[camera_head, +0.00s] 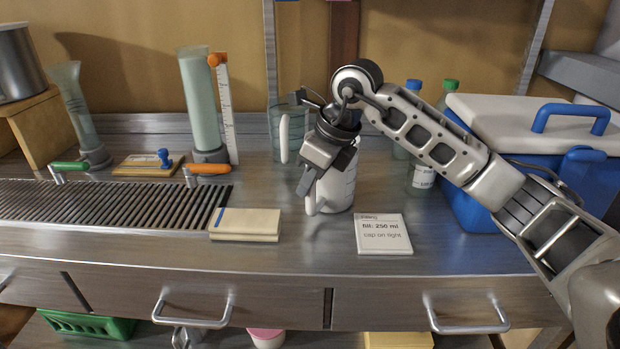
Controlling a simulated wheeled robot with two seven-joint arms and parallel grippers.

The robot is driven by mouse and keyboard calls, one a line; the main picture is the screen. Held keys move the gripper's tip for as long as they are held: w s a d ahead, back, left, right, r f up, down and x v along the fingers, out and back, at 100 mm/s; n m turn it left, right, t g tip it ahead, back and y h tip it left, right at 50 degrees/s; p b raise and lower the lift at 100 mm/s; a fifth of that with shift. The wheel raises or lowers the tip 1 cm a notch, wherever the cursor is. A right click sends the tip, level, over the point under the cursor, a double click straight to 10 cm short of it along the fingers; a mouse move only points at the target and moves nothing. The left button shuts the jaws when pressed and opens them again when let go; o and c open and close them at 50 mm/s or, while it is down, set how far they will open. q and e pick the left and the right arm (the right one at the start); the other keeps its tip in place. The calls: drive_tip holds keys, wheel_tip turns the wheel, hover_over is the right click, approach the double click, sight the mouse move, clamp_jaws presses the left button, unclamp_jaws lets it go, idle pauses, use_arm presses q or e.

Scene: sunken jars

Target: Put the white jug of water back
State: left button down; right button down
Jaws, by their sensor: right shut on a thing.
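The white jug (340,187) stands upright on the steel counter, behind the white card, with its handle towards the left. My right gripper (312,182) reaches down over the jug and is shut at its handle side. The gripper and wrist hide the jug's top, and I cannot see any water in it. The exact contact between fingers and handle is partly hidden. My left gripper is not in view.
A clear jug (272,125) stands close behind. A white card (383,234) reading "fill: 250 ml, cap on tight" and a cream block (245,224) lie in front. A blue cooler (470,208) and capped bottles (421,178) stand right. A drain grate (110,207) and tall cylinders (198,100) are left.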

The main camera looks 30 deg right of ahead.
drive_tip(key=c, duration=1.3)
unclamp_jaws()
drive_tip(key=shift+c, duration=0.2)
